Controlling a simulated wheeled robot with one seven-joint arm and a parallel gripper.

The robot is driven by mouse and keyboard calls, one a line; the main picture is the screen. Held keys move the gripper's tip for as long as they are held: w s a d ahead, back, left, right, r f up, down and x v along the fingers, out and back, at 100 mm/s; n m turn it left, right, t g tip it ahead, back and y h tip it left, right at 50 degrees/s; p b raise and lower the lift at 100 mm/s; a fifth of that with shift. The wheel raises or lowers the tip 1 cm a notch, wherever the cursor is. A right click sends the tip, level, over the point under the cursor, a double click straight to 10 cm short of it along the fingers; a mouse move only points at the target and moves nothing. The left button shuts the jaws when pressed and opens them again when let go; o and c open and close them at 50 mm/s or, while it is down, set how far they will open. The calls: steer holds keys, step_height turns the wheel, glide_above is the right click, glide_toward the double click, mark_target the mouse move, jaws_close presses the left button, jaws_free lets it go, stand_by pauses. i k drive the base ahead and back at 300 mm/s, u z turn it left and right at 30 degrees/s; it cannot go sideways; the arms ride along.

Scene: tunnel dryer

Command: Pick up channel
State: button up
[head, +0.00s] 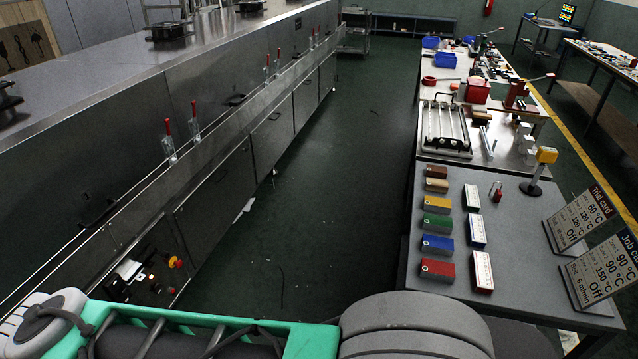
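A slim, pale metal piece (487,143) that may be the channel lies on the metal-topped bench (508,158), just right of a tray-like frame with long rails (445,128). It is small in the head view, so I cannot tell its profile for sure. My gripper's fingers do not show. Parts of my own arm, green, grey and white, fill the bottom edge of the view, well apart from the bench.
A grey table (455,275) nearer me holds several coloured blocks, white-faced blocks and two sign cards (580,215). The long steel dryer (225,130) runs along the left. The green floor (330,170) between is mostly clear.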

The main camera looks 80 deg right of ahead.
mark_target(433, 205)
steer(key=z, duration=3.75)
steer(key=k, duration=0.35)
steer(key=u, duration=1.45)
steer(key=i, duration=2.15)
steer(key=z, duration=0.5)
